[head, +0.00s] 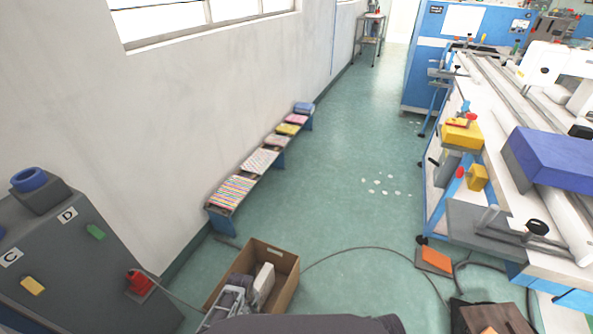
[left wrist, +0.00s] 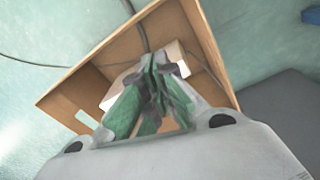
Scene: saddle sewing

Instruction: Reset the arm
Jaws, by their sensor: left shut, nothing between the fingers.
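My left gripper (head: 236,292) is at the lower left of the head view, at the open cardboard box (head: 287,268) on the floor. In the left wrist view my left gripper (left wrist: 158,68) has its green-padded fingers together with nothing between them. The cardboard box (left wrist: 110,50) lies behind the fingers there. A pale block-like object (head: 264,282) is inside the box, beside the gripper. It also shows in the left wrist view, partly hidden by the fingers. My right gripper is not in view.
A grey cabinet (head: 75,285) with marked sockets stands left of the box. A low bench (head: 222,222) with folded fabrics runs along the wall. A workbench (head: 500,225) with clamps is at right. A cable (head: 345,249) crosses the floor. The middle floor is mostly clear.

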